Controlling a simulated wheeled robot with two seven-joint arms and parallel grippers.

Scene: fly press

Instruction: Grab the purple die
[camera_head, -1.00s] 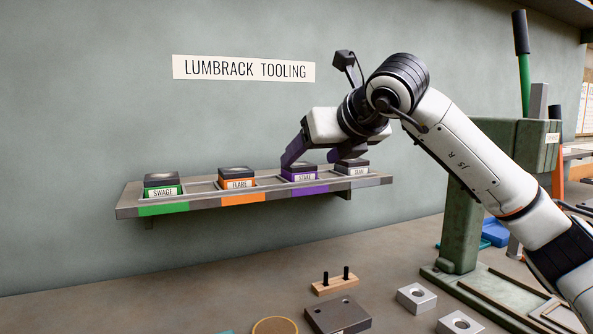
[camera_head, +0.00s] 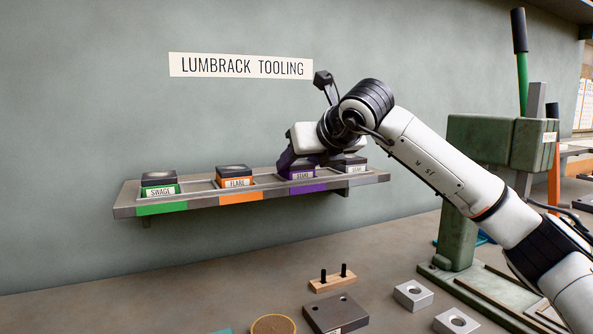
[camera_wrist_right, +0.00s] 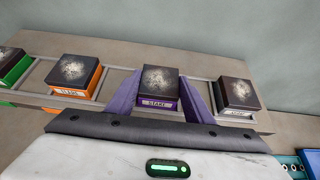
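My right gripper (camera_head: 311,162) is down at the shelf, with one finger on each side of the die. In the right wrist view the fingers are apart, with narrow gaps seeming to remain beside the die. The die still rests in the slot. In the head view the gripper hides part of its top. My left gripper is not in view.
The shelf (camera_head: 122,211) also holds the green SWAGE die (camera_head: 160,183), the orange FLARE die (camera_head: 236,177) and a grey die (camera_head: 356,166) close to the right finger. A green press (camera_head: 462,200) stands at right. Blocks and a pegged wooden piece (camera_head: 333,283) lie on the bench below.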

